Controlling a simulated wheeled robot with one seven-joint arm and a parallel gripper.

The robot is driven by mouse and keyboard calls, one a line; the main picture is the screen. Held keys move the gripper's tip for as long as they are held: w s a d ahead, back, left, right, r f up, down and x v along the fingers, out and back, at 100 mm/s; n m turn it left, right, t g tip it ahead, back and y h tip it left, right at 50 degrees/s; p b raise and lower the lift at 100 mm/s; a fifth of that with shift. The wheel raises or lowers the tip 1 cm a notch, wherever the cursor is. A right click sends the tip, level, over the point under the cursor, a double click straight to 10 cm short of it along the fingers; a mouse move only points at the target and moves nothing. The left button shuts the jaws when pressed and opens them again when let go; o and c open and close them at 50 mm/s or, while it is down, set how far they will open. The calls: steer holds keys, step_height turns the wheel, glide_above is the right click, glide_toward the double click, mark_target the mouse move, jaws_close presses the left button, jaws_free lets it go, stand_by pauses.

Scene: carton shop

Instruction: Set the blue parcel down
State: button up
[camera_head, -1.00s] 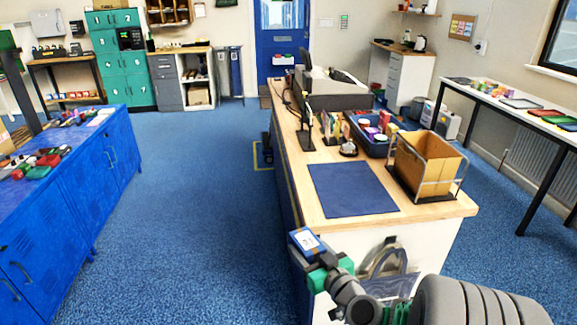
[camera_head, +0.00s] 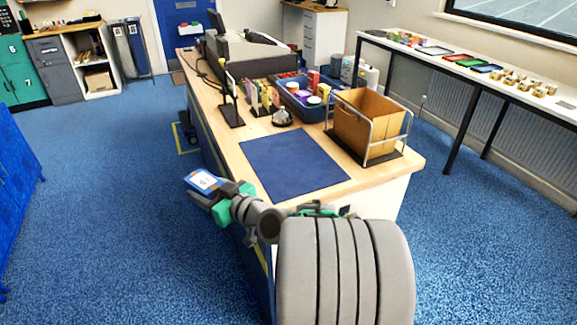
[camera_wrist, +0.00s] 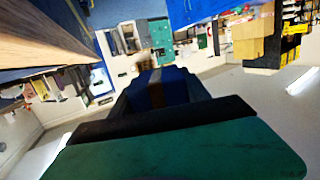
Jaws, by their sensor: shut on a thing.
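The blue parcel (camera_head: 203,181) has a white label on its top face. My gripper (camera_head: 217,191) is shut on it and holds it in the air, to the left of the counter's near left edge. In the wrist view the blue parcel (camera_wrist: 165,88) shows between the dark fingers, with a brown band across it. A flat dark blue mat (camera_head: 294,166) lies bare on the wooden counter (camera_head: 232,147), to the right of the parcel.
An open carton (camera_head: 364,125) in a wire stand is right of the mat. A bell (camera_head: 282,117), a blue bin (camera_head: 300,101) of small goods and a dark stand (camera_head: 231,112) are behind it.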

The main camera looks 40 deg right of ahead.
steer(key=s+d+r+m+h+b, duration=0.35)
steer(key=s+d+b, duration=0.4)
steer(key=d, duration=0.35)
steer(key=s+d+r+m+h+b, duration=0.2)
steer(key=s+d+r+h+b, duration=0.3)
steer(key=s+d, duration=0.45)
steer(key=y+b, duration=0.1)
steer(key=b, duration=0.2)
glide_above(299, 169)
steer(key=f, duration=0.9)
steer(key=shift+s+a, duration=0.25)
steer(key=shift+s, duration=0.1)
steer(key=shift+w+d+f, duration=0.1)
steer(key=shift+w+f, duration=0.1)
steer(key=shift+f, duration=0.8)
steer(key=shift+w+d+f, duration=0.1)
steer(key=shift+w+f, duration=0.05)
steer(key=shift+f, duration=0.8)
steer(key=shift+f, duration=0.2)
steer(key=o, duration=1.6)
